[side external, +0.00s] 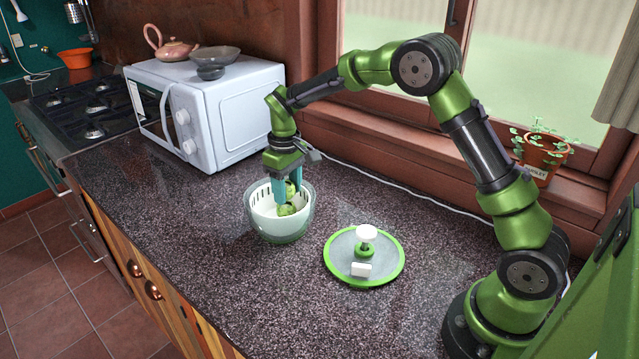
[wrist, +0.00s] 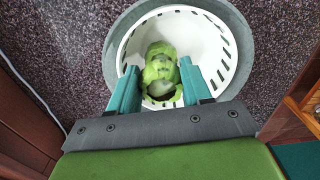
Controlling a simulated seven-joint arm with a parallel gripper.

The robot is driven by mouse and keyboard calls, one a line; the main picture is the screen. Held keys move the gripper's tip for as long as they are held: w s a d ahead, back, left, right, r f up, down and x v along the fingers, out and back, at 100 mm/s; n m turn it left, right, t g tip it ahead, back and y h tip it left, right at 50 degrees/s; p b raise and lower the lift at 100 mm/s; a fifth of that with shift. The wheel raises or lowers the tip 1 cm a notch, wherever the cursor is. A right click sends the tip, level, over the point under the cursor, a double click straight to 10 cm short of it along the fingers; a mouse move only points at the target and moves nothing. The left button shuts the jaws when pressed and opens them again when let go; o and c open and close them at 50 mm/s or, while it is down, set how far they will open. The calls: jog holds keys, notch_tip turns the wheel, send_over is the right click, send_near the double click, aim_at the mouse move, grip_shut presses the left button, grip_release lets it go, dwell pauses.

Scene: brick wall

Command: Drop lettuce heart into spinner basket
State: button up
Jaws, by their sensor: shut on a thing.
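The spinner basket (side external: 262,208) is white and slotted and sits inside a clear bowl (side external: 280,236) on the counter. It also shows in the wrist view (wrist: 208,38). My gripper (side external: 285,196) points down into the basket's opening, its teal fingers shut on a green lettuce heart (wrist: 160,84). In the side view a green lettuce piece (side external: 286,210) shows low in the basket by the fingertips. A second green piece shows between the fingers, partly hidden by them. In the wrist view the green seems to run past the fingertips, and I cannot tell the pieces apart.
The spinner lid (side external: 340,262), green-rimmed with a white knob, lies on the counter right of the bowl. A white microwave (side external: 225,115) with a teapot (side external: 170,45) and a bowl (side external: 212,60) on top stands behind left. A potted plant (side external: 540,155) is on the windowsill. The front counter is clear.

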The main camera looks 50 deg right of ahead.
aim_at(288, 186)
jog(key=o, duration=1.1)
jog(key=shift+d, duration=0.1)
notch_tip(288, 186, up, 17)
jog(key=s+a+m+t+y, duration=0.1)
jog(key=s+a+m+t, duration=0.1)
jog(key=s, duration=1.1)
jog(key=s+a+m+t+y, duration=0.1)
jog(key=s+t, duration=0.4)
jog(key=s, duration=0.7)
jog(key=shift+s+a+f+m, duration=0.4)
jog(key=shift+a+m, duration=0.05)
jog(key=shift+m, duration=0.55)
